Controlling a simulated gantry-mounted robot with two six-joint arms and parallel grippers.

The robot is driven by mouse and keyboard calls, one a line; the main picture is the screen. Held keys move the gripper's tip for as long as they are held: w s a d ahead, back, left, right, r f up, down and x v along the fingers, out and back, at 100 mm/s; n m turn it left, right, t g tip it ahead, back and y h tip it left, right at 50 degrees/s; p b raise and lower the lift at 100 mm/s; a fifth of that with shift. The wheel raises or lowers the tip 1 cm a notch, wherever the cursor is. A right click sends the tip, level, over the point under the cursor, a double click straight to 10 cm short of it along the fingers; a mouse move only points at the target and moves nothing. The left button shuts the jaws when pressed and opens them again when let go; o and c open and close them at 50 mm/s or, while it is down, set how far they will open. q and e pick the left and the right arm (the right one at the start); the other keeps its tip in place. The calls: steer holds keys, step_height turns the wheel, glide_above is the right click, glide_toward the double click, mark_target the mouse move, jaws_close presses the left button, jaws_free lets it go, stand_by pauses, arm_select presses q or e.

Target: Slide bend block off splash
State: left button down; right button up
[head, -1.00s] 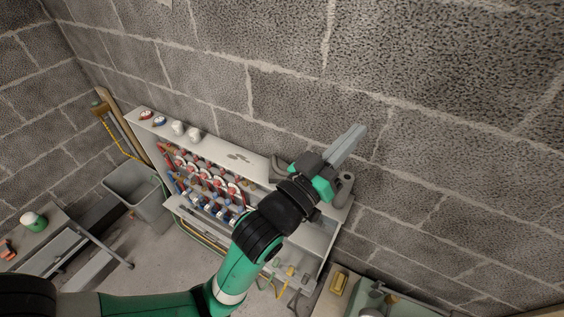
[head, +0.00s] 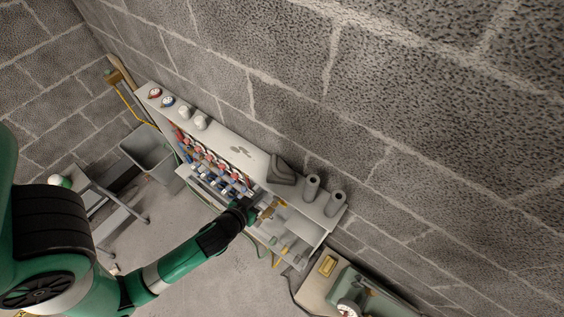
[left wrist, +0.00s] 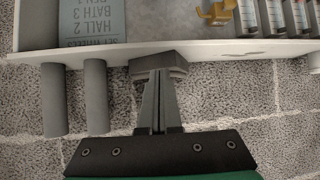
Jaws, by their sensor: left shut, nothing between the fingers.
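The bend block (head: 281,171), a dark grey angled block, sits on the pale cabinet top (head: 215,143). The splash (head: 241,151) is a grey patch left of it in the head view, with bare surface between them. My left gripper (left wrist: 158,78) is shut and empty. In the left wrist view its tips overlap the bend block (left wrist: 146,64); I cannot tell whether they touch. The splash also shows in the left wrist view (left wrist: 244,54), right of the block. In the head view the left fingers are hard to make out near the cabinet front. My right gripper is not in view.
Two grey cylinders (head: 311,187) (head: 335,203) stand right of the block. Gauges (head: 155,93) and white knobs (head: 186,112) stand at the left end. A block wall (head: 400,120) runs behind, and a grey bin (head: 148,152) stands left.

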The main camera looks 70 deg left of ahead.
mark_target(279, 173)
arm_select(q)
steer(key=w+a, duration=0.2)
steer(key=w, duration=0.1)
steer(key=w+a+p, duration=0.1)
steer(key=w+a, duration=0.1)
steer(key=w, duration=0.1)
steer(key=w+a+p, duration=0.1)
steer(key=w+a, duration=0.1)
steer(key=w, duration=0.1)
steer(key=shift+a+r, duration=0.15)
steer(key=shift+a, duration=0.25)
steer(key=shift+w+a+f, duration=0.1)
steer(key=shift+w+f, duration=0.1)
steer(key=shift+f, duration=0.05)
steer(key=shift+s+f+b, duration=0.1)
steer(key=shift+f+b, duration=0.2)
steer(key=shift+f, duration=0.45)
steer(key=shift+s+d, duration=0.3)
steer(key=shift+s, duration=0.05)
steer(key=shift+s+d+f, duration=0.15)
steer(key=shift+s+d, duration=0.25)
steer(key=shift+s, duration=0.15)
steer(key=shift+p, duration=0.3)
